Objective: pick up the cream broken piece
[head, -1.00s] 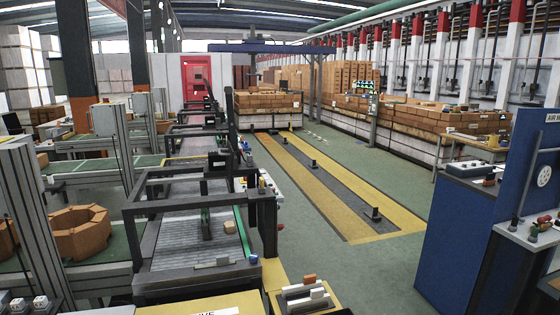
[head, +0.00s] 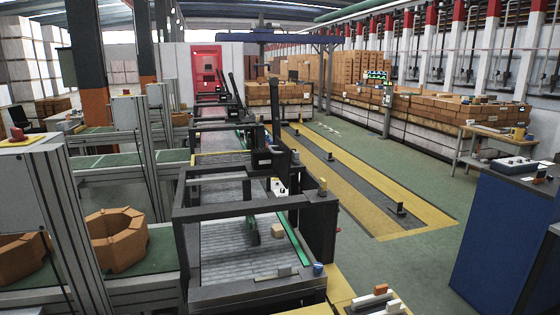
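A small cream block (head: 278,230), which looks like the cream broken piece, lies near the right side of the grey roller conveyor (head: 225,262), beside its green strip. At this size I cannot make out a broken edge. A grey piece (head: 285,271) lies on the conveyor's near edge. Neither of my grippers is in view, and nothing of mine touches the cream block.
A dark frame (head: 228,213) surrounds the conveyor. A blue cup (head: 318,269) stands at its near right corner. Orange bricks (head: 116,240) sit on the left table. A blue cabinet (head: 505,235) stands at right. Green floor (head: 415,255) between is open.

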